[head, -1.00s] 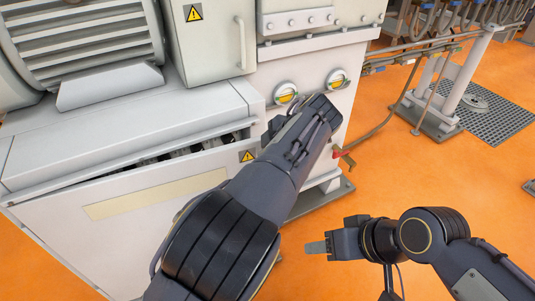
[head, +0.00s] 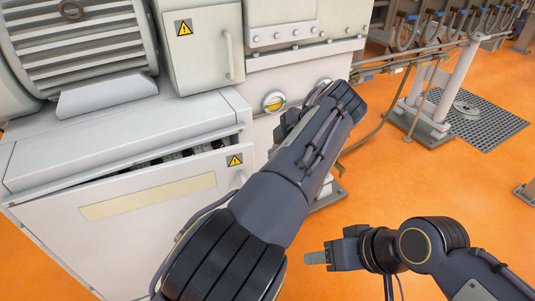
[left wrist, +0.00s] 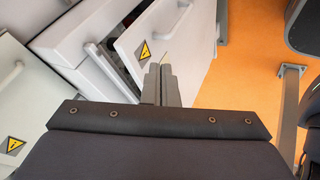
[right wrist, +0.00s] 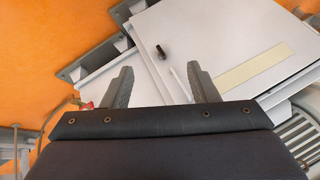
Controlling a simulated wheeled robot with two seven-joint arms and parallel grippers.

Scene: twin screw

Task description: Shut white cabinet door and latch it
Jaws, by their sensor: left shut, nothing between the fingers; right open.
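The white cabinet door (head: 130,215), with a beige strip and a yellow warning sign, is the low front panel in the head view. It stands ajar, with a dark gap along its top edge. The left wrist view shows this door (left wrist: 180,45) and the gap beside it. My left gripper (left wrist: 162,85) is shut and empty, its tips over the door's edge near the sign in that view; contact cannot be told. In the head view its wrist mostly hides it. My right gripper (head: 318,256) is open and empty, right of the cabinet. Its spread fingers (right wrist: 162,85) show in the right wrist view.
A grey-white box with a handle (head: 200,45) and a ribbed motor (head: 80,40) stand above the cabinet. Pipes and a post (head: 455,80) stand at right. The orange floor (head: 430,185) is open there.

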